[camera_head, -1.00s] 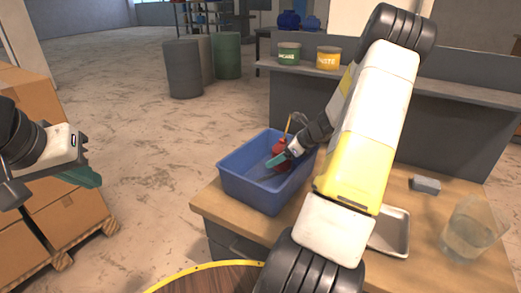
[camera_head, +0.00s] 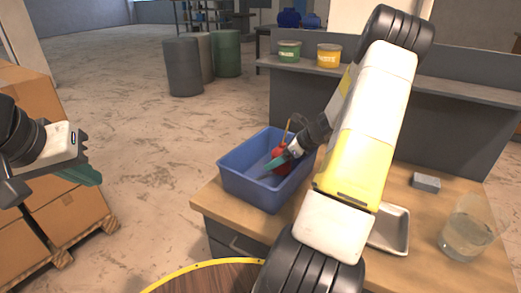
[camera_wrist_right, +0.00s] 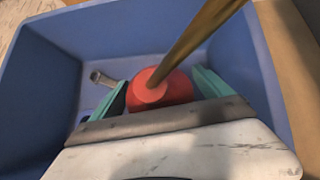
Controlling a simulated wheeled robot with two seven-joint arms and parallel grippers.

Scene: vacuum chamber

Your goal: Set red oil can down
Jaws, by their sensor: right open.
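The red oil can (camera_head: 280,168) with its long brass-coloured spout is inside the blue bin (camera_head: 238,187) on the workbench. In the right wrist view the can (camera_wrist_right: 160,90) stands between my right gripper's two teal fingers, with the spout rising toward the camera. My right gripper (camera_head: 277,160) is open around the can, low inside the bin; the can's base is hidden, so its contact with the bin floor cannot be seen. My left gripper (camera_head: 84,172) hangs empty at the left, away from the bench; its finger gap is not clear.
A small grey metal piece (camera_wrist_right: 102,78) lies in the bin. On the bench (camera_head: 408,262) are a metal tray (camera_head: 392,232), a grey block (camera_head: 426,182) and a clear container (camera_head: 466,232). Cardboard boxes (camera_head: 75,220) stand at left; drums (camera_head: 184,68) stand on the floor behind.

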